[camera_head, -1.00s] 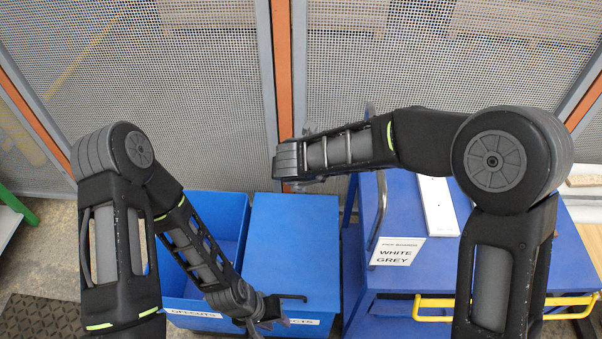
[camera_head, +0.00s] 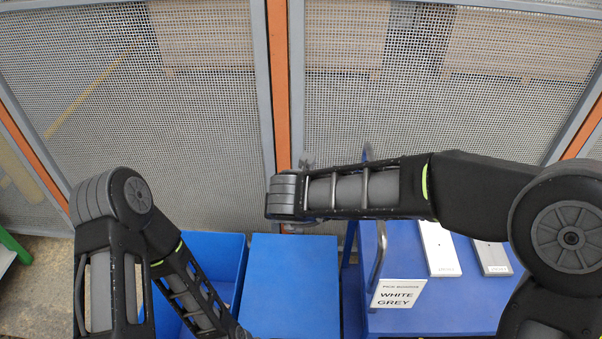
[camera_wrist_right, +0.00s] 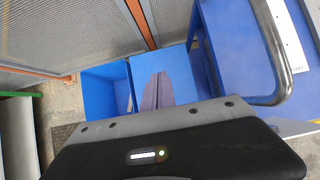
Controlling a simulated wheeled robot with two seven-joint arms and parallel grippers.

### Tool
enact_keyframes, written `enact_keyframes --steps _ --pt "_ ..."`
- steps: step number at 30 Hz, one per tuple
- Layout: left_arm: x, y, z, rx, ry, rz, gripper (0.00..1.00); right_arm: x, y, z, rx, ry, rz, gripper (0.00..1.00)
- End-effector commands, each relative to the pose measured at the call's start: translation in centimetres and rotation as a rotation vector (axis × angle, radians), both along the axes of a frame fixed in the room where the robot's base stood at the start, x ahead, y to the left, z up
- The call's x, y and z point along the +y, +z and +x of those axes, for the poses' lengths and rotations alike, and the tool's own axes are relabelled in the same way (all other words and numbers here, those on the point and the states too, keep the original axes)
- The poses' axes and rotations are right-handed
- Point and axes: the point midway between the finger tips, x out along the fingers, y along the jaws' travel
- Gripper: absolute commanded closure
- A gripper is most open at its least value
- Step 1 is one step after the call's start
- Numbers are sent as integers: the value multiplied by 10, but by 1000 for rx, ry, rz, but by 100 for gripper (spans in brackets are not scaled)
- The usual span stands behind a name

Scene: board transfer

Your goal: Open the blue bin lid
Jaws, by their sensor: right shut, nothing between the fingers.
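The blue bin with its flat blue lid (camera_head: 290,290) shut stands in the lower middle of the head view. The lid also shows in the right wrist view (camera_wrist_right: 180,62). My right gripper (camera_wrist_right: 158,76) is shut and empty, its fingers seen against the lid; I cannot tell whether they touch it. In the head view my right wrist is beyond the lid's far edge and the fingers are hidden. My left forearm passes over the open bin at left, and its gripper is below the frame.
An open blue bin (camera_head: 232,256) stands left of the lidded one. Mesh fencing (camera_head: 200,120) closes the back.

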Motion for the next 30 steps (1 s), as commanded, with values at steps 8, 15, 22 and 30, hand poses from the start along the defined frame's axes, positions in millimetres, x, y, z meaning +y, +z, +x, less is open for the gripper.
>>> enact_keyframes --steps 8,15,22,30 --pt "0 0 0 0 0 0 67 1 0 0 -1 54 -31 100" --pt "0 0 1 -2 0 -1 67 17 2 21 -179 649 -403 100" --pt "-1 -7 1 -7 -1 -2 67 2 -105 6 -292 1588 -1019 100" --pt "-2 -17 2 -11 -1 -5 67 -55 -267 -125 -431 2567 -1189 100"
